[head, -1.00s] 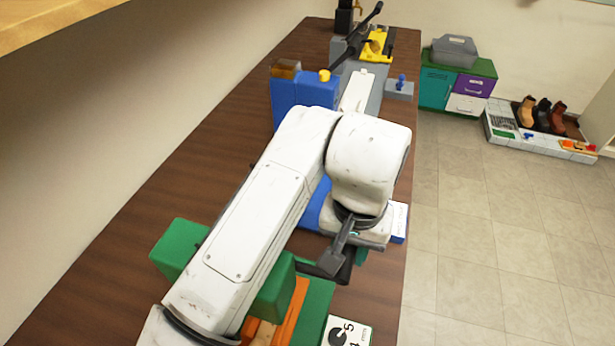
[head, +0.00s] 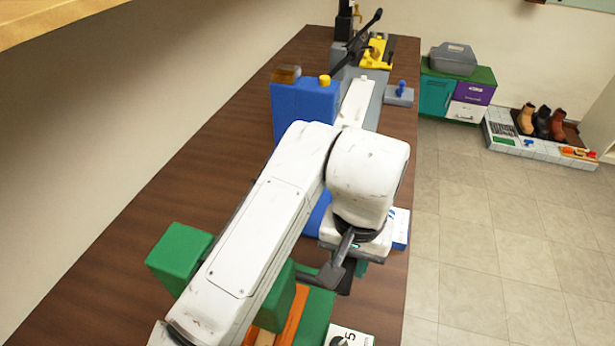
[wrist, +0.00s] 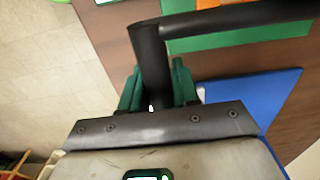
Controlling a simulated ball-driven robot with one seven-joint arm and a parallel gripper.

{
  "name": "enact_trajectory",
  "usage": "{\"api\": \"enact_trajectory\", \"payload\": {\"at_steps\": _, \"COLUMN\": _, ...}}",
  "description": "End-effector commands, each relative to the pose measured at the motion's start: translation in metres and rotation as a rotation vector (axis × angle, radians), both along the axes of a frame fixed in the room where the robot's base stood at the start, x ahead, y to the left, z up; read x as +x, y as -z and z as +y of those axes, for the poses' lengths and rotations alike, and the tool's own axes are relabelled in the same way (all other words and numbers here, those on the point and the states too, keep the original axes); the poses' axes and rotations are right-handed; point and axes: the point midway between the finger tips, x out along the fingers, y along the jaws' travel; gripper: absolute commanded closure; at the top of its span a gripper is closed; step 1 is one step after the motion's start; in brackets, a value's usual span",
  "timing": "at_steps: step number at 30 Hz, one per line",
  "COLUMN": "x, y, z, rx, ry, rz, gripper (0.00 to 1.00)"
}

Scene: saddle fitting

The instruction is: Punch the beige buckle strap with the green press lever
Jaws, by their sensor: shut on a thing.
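The green press (head: 182,256) stands at the near end of the bench, partly hidden by my arm. Its dark lever (head: 309,275) sticks out to the right of its green body. My gripper (head: 352,262) is at the lever's outer end. In the wrist view the green fingers of my gripper (wrist: 156,86) are shut around the upright black handle (wrist: 151,50), and the lever's bar (wrist: 240,18) runs off to the right. Between orange rails (head: 290,326) on the press a tan patch shows; I cannot tell whether it is the beige buckle strap.
A blue block (head: 304,105) and a grey station with a yellow fixture (head: 377,52) stand farther along the bench. A white dial card (head: 348,337) lies by the press. Cabinets (head: 456,92) and a boot display (head: 543,125) stand on the floor right. The tiled floor is clear.

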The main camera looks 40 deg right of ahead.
Motion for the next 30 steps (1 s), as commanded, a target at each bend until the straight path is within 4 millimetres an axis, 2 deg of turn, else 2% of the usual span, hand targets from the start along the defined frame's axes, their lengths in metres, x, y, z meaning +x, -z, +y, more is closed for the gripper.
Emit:
{"api": "enact_trajectory", "payload": {"at_steps": 14, "x": -0.001, "y": -0.031, "z": -0.003, "rx": -0.009, "ry": 0.009, "rz": 0.005, "gripper": 0.87}}
{"api": "enact_trajectory", "payload": {"at_steps": 25, "x": -0.002, "y": -0.032, "z": -0.003, "rx": -0.009, "ry": 0.011, "rz": 0.004, "gripper": 0.85}}
{"api": "enact_trajectory", "payload": {"at_steps": 30, "x": -0.001, "y": -0.039, "z": -0.003, "rx": -0.010, "ry": 0.011, "rz": 0.004, "gripper": 0.84}}
